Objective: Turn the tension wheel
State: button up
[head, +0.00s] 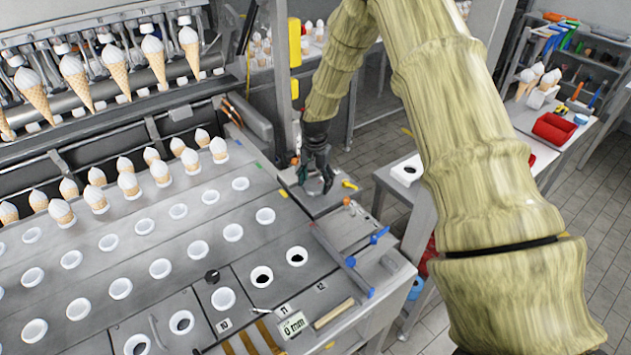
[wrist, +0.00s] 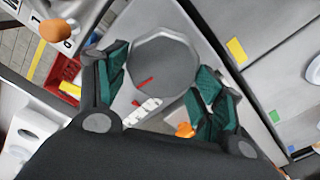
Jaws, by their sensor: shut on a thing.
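The tension wheel (wrist: 163,65) is a grey, many-sided knob with a red mark near its lower edge in the wrist view. My gripper (wrist: 160,85) has its two green-padded fingers on either side of the wheel, shut on it. In the head view my gripper (head: 316,178) points down over the grey panel at the machine's right end, and the wheel is largely hidden by the fingers there. A second red mark lies on the panel just below the wheel in the wrist view.
A plate with rows of white-rimmed holes (head: 160,268) fills the left, with cones standing in its back rows. An orange knob (wrist: 54,30) is near the wheel. A side table (head: 405,170) is at right.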

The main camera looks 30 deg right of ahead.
jog(key=n+b, duration=0.2)
jog(key=n, duration=0.2)
jog(key=shift+w+a+f, duration=0.1)
jog(key=shift+w, duration=0.05)
jog(key=n+b, duration=0.1)
jog(key=n, duration=0.4)
jog(key=shift+a, duration=0.15)
jog(key=n+b, duration=0.1)
jog(key=n, duration=0.4)
jog(key=shift+a, duration=0.2)
jog(key=n, duration=0.4)
jog(key=shift+a+n, duration=0.15)
jog(key=shift+n, duration=0.15)
jog(key=o, duration=1)
